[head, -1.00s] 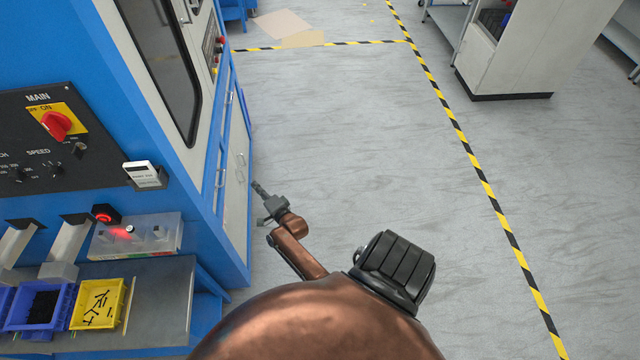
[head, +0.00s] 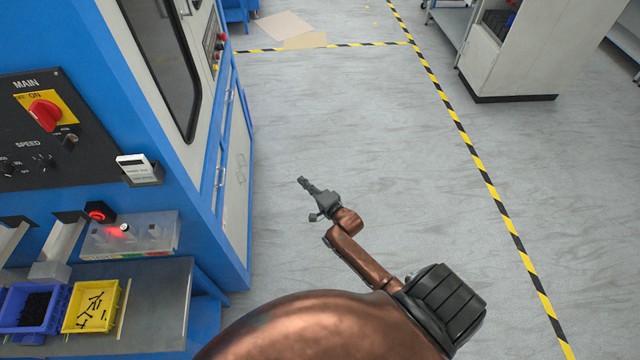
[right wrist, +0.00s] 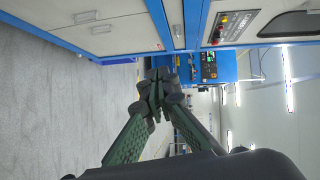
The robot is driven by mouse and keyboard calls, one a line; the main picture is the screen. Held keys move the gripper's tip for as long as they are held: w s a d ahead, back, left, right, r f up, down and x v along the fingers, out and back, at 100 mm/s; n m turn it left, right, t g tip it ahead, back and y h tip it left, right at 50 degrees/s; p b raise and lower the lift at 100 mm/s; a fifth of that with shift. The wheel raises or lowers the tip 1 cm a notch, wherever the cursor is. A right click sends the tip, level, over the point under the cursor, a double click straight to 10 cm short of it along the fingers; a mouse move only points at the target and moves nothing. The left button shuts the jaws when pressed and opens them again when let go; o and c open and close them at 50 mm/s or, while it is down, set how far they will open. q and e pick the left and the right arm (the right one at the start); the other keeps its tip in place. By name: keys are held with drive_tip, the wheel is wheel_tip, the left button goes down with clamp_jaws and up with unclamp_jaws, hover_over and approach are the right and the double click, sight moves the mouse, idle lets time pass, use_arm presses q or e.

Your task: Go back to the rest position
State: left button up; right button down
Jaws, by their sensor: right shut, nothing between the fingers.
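My right gripper (head: 305,183) is shut and empty in the head view, held over the open floor to the right of the blue and white machine. Its copper-coloured arm comes up from the bottom of the picture. In the right wrist view the two green and black fingers (right wrist: 155,98) meet at their tips with nothing between them. My left gripper is in neither view.
The sorting machine (head: 215,160) fills the left, with a red main switch (head: 45,114). A blue bin (head: 10,318) and a yellow bin (head: 68,318) of dark parts stand on its shelf (head: 160,325). Grey floor (head: 400,150) is clear right of it. A white cabinet (head: 510,75) stands far off.

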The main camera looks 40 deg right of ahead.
drive_tip(key=shift+s+d+r, duration=0.15)
drive_tip(key=shift+s+d, duration=0.15)
drive_tip(key=shift+d, duration=0.05)
drive_tip(key=s+a+f+n+g, duration=0.1)
drive_tip(key=s+f+n+g, duration=0.2)
drive_tip(key=s+f, duration=0.65)
drive_tip(key=s+f+n+g+h, duration=0.1)
drive_tip(key=s+f+n+g, duration=0.15)
drive_tip(key=s+f, duration=0.75)
drive_tip(key=s+a+f+n+g, duration=0.1)
drive_tip(key=s+f+n+g, duration=0.3)
drive_tip(key=f, duration=1)
drive_tip(key=s+a+f+n+g, duration=0.1)
drive_tip(key=s+f, duration=0.4)
drive_tip(key=s, duration=0.6)
drive_tip(key=s+a+f+n+g, duration=0.2)
drive_tip(key=s+f+n+g, duration=0.1)
drive_tip(key=s, duration=0.9)
drive_tip(key=s+a+f+n+g, duration=0.2)
drive_tip(key=s+f+n, duration=0.2)
drive_tip(key=s, duration=0.8)
wheel_tip(320, 180, down, 3)
drive_tip(key=shift+a+r, duration=0.15)
drive_tip(key=shift+a, duration=0.1)
